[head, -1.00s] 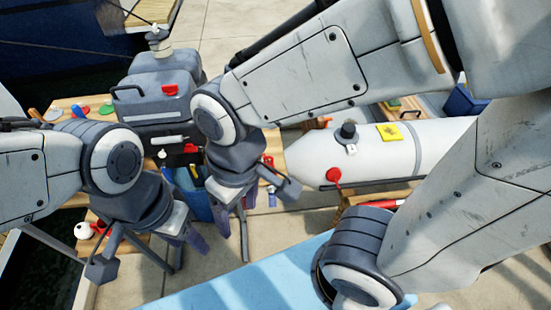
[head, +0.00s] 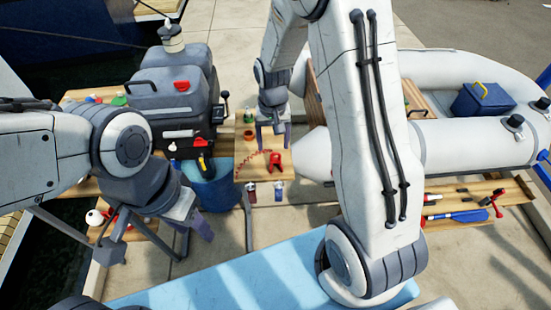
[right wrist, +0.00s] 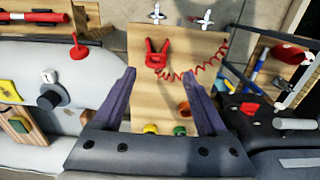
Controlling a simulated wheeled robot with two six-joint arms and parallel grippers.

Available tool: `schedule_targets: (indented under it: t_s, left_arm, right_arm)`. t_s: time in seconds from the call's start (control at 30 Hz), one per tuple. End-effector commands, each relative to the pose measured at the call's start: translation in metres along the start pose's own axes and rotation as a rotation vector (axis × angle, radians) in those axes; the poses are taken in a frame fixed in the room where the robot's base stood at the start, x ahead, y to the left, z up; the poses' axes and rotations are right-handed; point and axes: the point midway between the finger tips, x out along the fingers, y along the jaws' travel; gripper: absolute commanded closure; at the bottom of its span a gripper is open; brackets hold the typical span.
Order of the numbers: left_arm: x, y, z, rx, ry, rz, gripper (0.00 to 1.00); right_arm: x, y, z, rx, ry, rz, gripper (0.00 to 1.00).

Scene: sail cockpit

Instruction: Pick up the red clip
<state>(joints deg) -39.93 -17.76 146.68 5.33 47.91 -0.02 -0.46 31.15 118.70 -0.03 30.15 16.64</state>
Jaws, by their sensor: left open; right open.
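The red clip (head: 276,162) lies on a small wooden board (head: 246,174) in the middle of the head view, beside a red coiled cord (head: 250,157). In the right wrist view the clip (right wrist: 156,54) lies ahead of the fingertips, with the coiled cord (right wrist: 195,76) running right from it. My right gripper (head: 274,138) is open and empty above the board, just behind the clip in the head view; its two purple fingers (right wrist: 156,85) are apart in the wrist view. My left gripper (head: 196,222) is open at the lower left, well away from the clip.
Two small metal-ended items (head: 251,192) (head: 278,190) lie at the board's near edge. A grey outboard motor (head: 175,95) and blue bucket (head: 212,190) stand left. A white inflatable boat (head: 465,142) lies right. Small round red, green and yellow items sit at the board's far end.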

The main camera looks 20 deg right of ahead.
Motion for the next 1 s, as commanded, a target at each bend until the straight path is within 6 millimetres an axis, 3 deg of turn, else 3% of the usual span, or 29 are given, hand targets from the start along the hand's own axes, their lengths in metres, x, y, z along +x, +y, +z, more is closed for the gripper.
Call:
schedule_targets:
  t_s: [0.4,0.67,0.7,0.9,1.0]
  left_arm:
    - [-0.010,0.001,-0.001,0.000,0.000,0.000,0.50]
    - [-0.009,0.001,-0.001,0.000,0.000,0.000,0.50]
    - [-0.009,0.001,-0.001,0.000,0.000,0.000,0.50]
    - [-0.009,0.001,-0.001,0.000,0.000,0.000,0.50]
    - [-0.009,0.001,-0.001,0.000,0.000,0.000,0.50]
  right_arm:
    - [0.050,0.007,0.001,-0.002,-0.003,0.001,0.25]
    - [0.054,0.007,0.000,-0.002,0.000,0.000,0.25]
    - [0.054,0.007,0.000,-0.002,0.000,0.000,0.29]
    - [0.053,0.007,0.000,-0.002,0.000,0.000,1.00]
    - [0.053,0.007,0.000,-0.002,0.000,0.000,1.00]
